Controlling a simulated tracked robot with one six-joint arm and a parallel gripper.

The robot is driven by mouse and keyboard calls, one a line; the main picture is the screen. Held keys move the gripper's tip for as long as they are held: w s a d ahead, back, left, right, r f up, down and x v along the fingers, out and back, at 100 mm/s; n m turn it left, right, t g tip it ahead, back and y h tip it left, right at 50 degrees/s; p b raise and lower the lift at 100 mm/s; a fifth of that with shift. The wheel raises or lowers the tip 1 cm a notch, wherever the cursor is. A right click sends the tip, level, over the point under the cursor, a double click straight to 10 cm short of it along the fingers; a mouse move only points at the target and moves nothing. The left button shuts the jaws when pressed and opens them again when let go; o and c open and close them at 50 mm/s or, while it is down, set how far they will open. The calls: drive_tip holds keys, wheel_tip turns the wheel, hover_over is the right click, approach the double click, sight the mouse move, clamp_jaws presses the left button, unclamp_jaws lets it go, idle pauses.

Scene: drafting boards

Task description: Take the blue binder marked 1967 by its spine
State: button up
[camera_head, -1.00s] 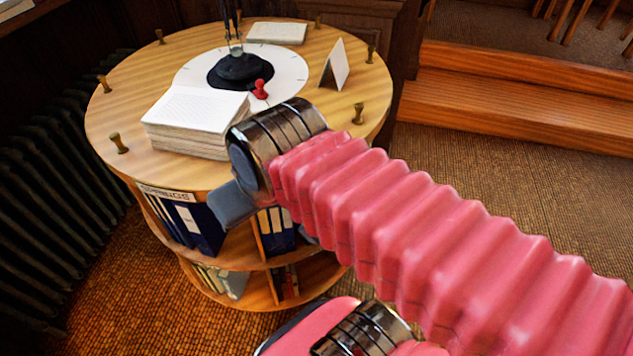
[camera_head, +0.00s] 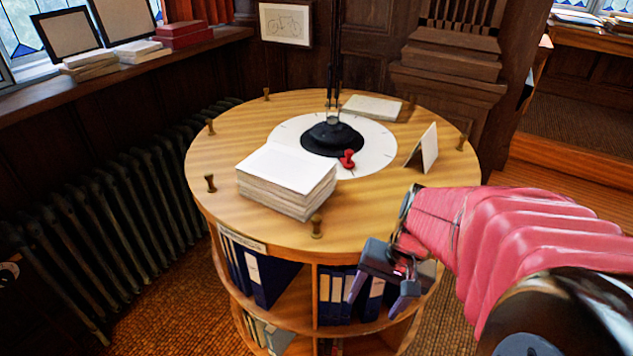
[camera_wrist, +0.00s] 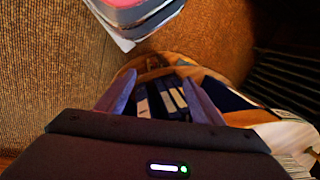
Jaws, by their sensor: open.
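Several blue binders (camera_head: 337,295) with pale spine labels stand upright in the right-hand bay of the round table's upper shelf. More blue binders (camera_head: 268,277) stand in the bay to the left. I cannot read any year on the spines, so I cannot tell which is 1967. My gripper (camera_head: 382,290) is open and empty in front of the right-hand bay, and it overlaps some binders there. In the wrist view, binder spines (camera_wrist: 162,98) show between the two open fingers, apart from them.
The round wooden table (camera_head: 225,205) carries a paper stack (camera_head: 290,178), a black lamp base (camera_head: 333,138), a red pin-shaped object (camera_head: 347,159), a folded card (camera_head: 425,148) and short brass pegs. A radiator (camera_head: 110,215) stands at the left. Carpet lies open around the table.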

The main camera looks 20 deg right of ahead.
drive_tip(key=d+f+m+t+y, duration=0.5)
drive_tip(key=d+f+m+y, duration=0.1)
drive_tip(key=f+m, duration=0.65)
drive_tip(key=w+d+f+m+t+h, duration=0.2)
drive_tip(key=d+m+t+h, duration=0.1)
drive_tip(key=d+m, duration=0.4)
drive_tip(key=w+d+f+m+t+h, duration=0.2)
drive_tip(key=d+f+m+t+h, duration=0.1)
drive_tip(key=d+m, duration=0.4)
drive_tip(key=shift+d+t+h, duration=0.3)
drive_tip(key=shift+d+t, duration=0.4)
drive_tip(key=x, duration=0.8)
drive_tip(key=shift+w, duration=0.3)
drive_tip(key=shift+w+f, duration=0.1)
drive_tip(key=shift+f, duration=0.05)
